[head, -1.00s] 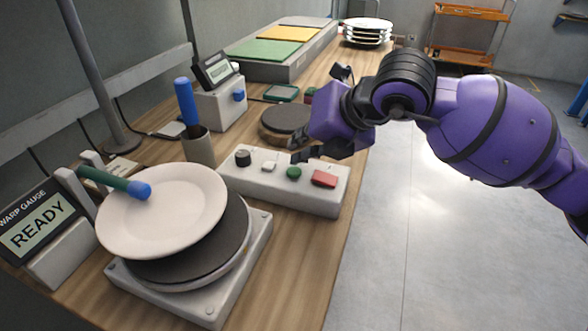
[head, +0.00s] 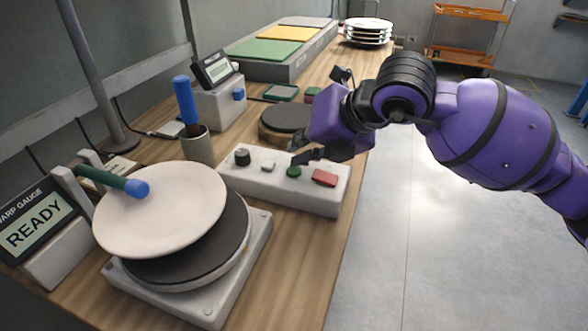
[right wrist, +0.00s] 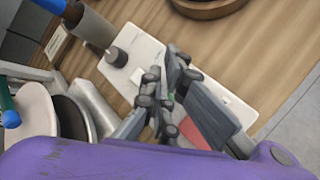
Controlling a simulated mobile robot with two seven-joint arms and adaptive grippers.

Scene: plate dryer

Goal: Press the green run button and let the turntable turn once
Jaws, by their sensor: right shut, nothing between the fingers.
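The green run button (head: 294,171) sits on a white control box (head: 235,183), between a small white button and a red one. My right gripper (head: 302,158) is shut and empty, its fingertips just above the green button. I cannot tell whether they touch it. In the right wrist view the fingers (right wrist: 170,88) point at the box and hide most of the green button. The turntable (head: 225,262) has a dark top on a grey base and carries a pale plate (head: 175,218). A green probe with a blue tip (head: 135,187) reaches over the plate. My left gripper is out of view.
The warp gauge (head: 35,228) reads READY. A red button (head: 324,178) and a black knob (head: 242,157) flank the other buttons. A dark round pad (head: 285,119) lies farther back.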

